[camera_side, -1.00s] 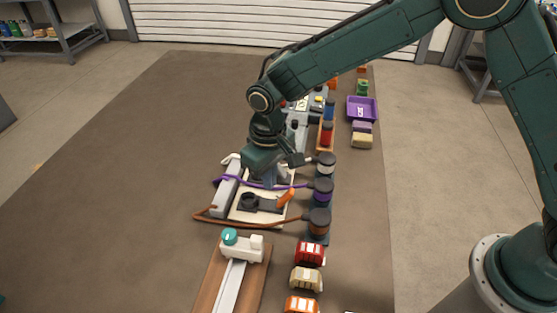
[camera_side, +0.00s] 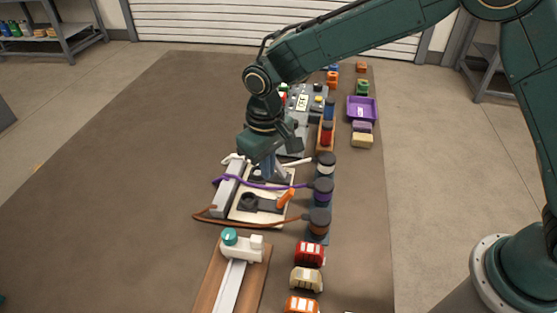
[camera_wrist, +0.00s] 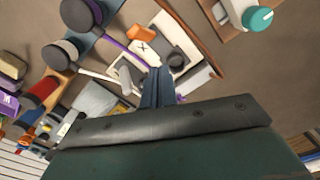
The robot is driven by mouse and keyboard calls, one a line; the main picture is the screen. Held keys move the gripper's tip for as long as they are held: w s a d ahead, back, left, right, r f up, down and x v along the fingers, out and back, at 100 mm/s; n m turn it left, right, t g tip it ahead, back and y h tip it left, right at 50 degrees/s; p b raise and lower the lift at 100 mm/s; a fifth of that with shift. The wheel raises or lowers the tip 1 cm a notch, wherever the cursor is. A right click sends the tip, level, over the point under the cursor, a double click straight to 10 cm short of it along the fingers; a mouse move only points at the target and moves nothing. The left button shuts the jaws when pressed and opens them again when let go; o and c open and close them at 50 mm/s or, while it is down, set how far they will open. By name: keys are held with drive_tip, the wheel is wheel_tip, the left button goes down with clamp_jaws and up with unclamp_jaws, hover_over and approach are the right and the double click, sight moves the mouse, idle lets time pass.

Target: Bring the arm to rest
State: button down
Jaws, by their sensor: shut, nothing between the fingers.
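My gripper (camera_side: 269,172) is shut and empty, pointing down above the cream board (camera_side: 236,213). In the wrist view its fingers (camera_wrist: 157,86) are together with nothing between them. The board carries a black round fitting (camera_side: 249,202) and an orange lever (camera_side: 286,198). From the side, part of the board's far end is hidden behind my gripper. I cannot tell the exact gap between the fingertips and the board.
Purple (camera_side: 250,185) and brown (camera_side: 245,222) hoses or cables cross near the board. A dark round post (camera_side: 323,187) and others stand to its right. A grey panel marked OFF (camera_side: 303,102) is behind. A purple tray (camera_side: 361,108) lies back right. The mat's left side is clear.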

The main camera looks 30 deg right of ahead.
drive_tip(key=s+d+r+m+t, duration=0.1)
drive_tip(key=s+d+r, duration=0.4)
drive_tip(key=d+r, duration=0.3)
drive_tip(key=s+d+r+t, duration=0.2)
drive_tip(key=s+d+r, duration=0.2)
drive_tip(key=d+r, duration=0.4)
drive_tip(key=s+d+r+m+t, duration=0.1)
drive_tip(key=s+d, duration=0.3)
drive_tip(key=s, duration=0.4)
drive_tip(key=s+d+r+m+t, duration=0.1)
drive_tip(key=s+d, duration=0.3)
drive_tip(key=s, duration=0.5)
drive_tip(key=shift+s+d+r+t, duration=0.25)
drive_tip(key=shift+r+t, duration=0.05)
